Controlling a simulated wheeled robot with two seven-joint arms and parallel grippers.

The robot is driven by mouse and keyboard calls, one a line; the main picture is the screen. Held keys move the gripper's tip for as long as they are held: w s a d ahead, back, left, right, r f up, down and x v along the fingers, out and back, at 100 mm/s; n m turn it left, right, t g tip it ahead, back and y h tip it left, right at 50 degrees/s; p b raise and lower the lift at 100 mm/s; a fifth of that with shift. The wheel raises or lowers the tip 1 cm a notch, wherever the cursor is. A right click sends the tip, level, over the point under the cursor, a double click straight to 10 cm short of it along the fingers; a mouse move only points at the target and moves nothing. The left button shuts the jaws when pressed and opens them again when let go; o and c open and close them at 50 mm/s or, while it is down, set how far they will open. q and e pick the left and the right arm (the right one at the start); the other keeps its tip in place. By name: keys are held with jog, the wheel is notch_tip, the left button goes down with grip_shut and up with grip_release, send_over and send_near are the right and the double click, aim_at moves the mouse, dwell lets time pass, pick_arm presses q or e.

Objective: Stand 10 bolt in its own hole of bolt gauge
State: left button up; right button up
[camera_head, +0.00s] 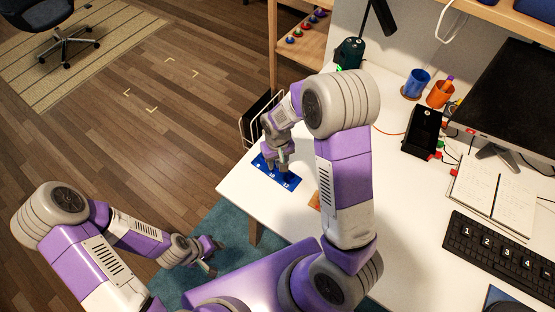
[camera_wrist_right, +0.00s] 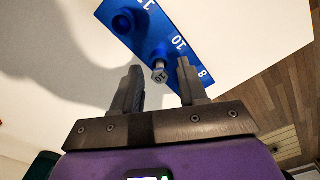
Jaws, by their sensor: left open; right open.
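The blue bolt gauge (camera_head: 289,183) lies near the left edge of the white table, with white numbers on it. It also shows in the right wrist view (camera_wrist_right: 148,38), with a round collar at its left and the marks 10 and 8 to the right. The grey 10 bolt (camera_wrist_right: 160,75) shows its head, marked 10, beside the 10 mark; its shank points into the gauge, seemingly upright in the middle hole. My right gripper (camera_head: 281,167) is over the gauge, open, its fingers (camera_wrist_right: 159,68) on either side of the bolt, apart from it. My left gripper (camera_head: 212,262) is open and empty, off the table.
A wire rack (camera_head: 250,124) stands by the table's left edge behind the gauge. A black stand (camera_head: 423,130), blue cup (camera_head: 416,83), orange cup (camera_head: 440,94), notebook (camera_head: 493,190) and keyboard (camera_head: 500,256) are to the right. My right arm hides part of the table's middle.

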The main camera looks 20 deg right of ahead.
aim_at(277, 162)
notch_tip(277, 162, up, 12)
jog(key=p, duration=0.3)
jog(key=shift+r, duration=0.2)
dwell(0.4)
